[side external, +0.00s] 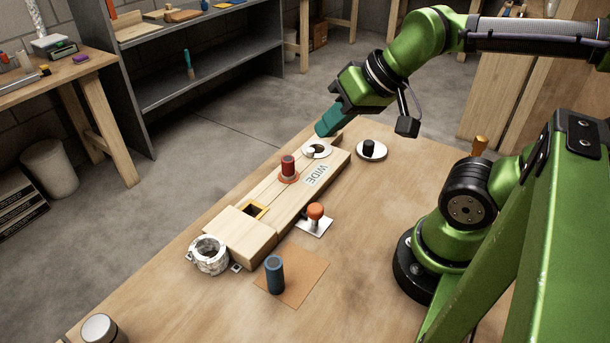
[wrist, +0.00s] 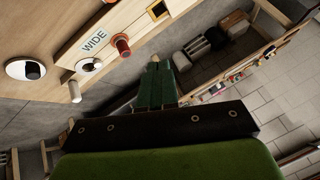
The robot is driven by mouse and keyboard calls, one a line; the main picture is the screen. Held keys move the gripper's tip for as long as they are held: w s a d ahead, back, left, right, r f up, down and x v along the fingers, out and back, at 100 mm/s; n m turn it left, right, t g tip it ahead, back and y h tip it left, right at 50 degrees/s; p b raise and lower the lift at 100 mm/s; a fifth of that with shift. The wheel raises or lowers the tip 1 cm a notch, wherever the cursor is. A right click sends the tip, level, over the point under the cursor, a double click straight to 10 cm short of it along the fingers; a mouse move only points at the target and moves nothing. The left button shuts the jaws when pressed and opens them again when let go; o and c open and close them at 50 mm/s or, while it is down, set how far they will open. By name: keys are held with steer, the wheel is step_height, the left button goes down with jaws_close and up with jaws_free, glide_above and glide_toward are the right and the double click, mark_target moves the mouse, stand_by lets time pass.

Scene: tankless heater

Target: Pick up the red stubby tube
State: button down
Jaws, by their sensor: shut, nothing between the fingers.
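The red stubby tube (side external: 288,165) stands upright on a reddish ring on top of the long wooden block (side external: 240,223) marked "WIDE". It also shows in the wrist view (wrist: 122,45), left of the fingers. My gripper (side external: 322,132), with teal fingers, is beyond the tube, near the far end of the block by a white ring. Its fingers are shut and empty, apart from the tube. In the wrist view the shut fingers (wrist: 155,66) point toward the floor and shelving past the block.
A white ring with a dark opening (side external: 317,149) sits at the block's far end. A black knob on a white disc (side external: 371,149), an orange-topped knob (side external: 315,212), a blue tube (side external: 274,274) and a silvery collar (side external: 208,255) stand around the block.

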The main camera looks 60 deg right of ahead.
steer(key=c, duration=0.7)
jaws_free()
steer(key=n+g+h, duration=0.1)
steer(key=g+h, duration=0.1)
steer(key=g, duration=0.5)
glide_above(288, 159)
step_height(288, 159, down, 5)
steer(key=f, duration=1.1)
steer(key=shift+w+a, duration=0.1)
steer(key=shift+a, duration=0.25)
steer(key=shift+d+f, duration=0.2)
steer(key=shift+f, duration=1.15)
steer(key=shift+d+f, duration=0.2)
steer(key=shift+f, duration=1.15)
